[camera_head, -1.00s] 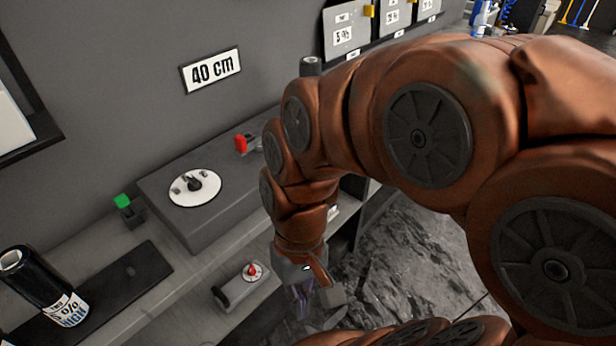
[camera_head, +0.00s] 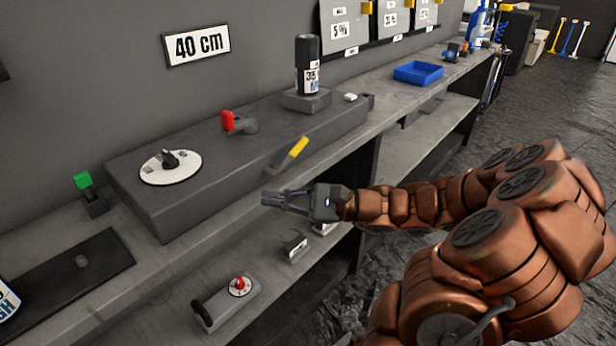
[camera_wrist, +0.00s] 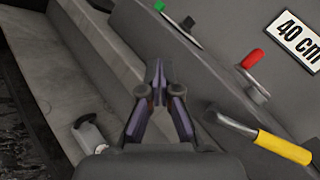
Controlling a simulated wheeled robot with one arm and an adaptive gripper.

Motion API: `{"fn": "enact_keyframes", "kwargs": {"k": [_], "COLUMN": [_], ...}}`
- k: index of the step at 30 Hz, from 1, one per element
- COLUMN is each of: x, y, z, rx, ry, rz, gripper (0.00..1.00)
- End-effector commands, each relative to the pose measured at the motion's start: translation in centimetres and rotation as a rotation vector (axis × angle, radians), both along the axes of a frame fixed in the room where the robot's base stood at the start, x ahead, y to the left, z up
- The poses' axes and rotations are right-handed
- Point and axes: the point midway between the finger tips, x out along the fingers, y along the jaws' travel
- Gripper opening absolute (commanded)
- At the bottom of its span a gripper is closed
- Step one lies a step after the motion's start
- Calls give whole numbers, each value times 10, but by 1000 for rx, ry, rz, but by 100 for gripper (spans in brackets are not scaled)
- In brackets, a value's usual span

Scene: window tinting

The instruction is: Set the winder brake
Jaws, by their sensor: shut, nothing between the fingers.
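No label for the winder brake can be read; several levers and knobs show. A lever with a yellow grip (camera_head: 298,147) stands out from the front of the long grey box (camera_head: 200,205), its grip angled up to the right. In the wrist view its yellow grip (camera_wrist: 283,147) lies at the lower right. A red lever (camera_head: 227,121) stands upright on the box top, also in the wrist view (camera_wrist: 253,59). My gripper (camera_head: 266,199) is shut and empty, in front of the box, just below the yellow-gripped lever and apart from it. Its fingertips (camera_wrist: 155,70) point along the box front.
A white dial with a black knob (camera_head: 170,165) sits on the box; a green-topped switch (camera_head: 83,180) stands left. A red-knobbed unit (camera_head: 230,300) is on the lower shelf. A blue tray (camera_head: 419,72) lies farther right.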

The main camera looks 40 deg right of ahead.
Motion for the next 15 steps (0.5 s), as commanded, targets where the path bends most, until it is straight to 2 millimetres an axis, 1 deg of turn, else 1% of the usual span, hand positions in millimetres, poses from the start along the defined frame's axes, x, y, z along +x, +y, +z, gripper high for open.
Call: {"fn": "enact_keyframes", "kwargs": {"k": [1, 2, 3, 6, 9, 10, 12, 15], "x": [5, 7, 8, 6, 2, 0, -2, -4], "y": [-32, -48, -70, -117, -150, -157, -169, -176], "z": [-16, -19, -22, -30, -37, -39, -40, -40], "rx": [67, 102, 146, 234, 295, 308, 329, 341], "ry": [-9, -19, -27, -52, -69, -73, -81, -86], "rz": [-87, -133, -190, -311, -395, -413, -442, -460], "gripper": [0, 0, 0, 0, 0, 0, 0, 0]}}
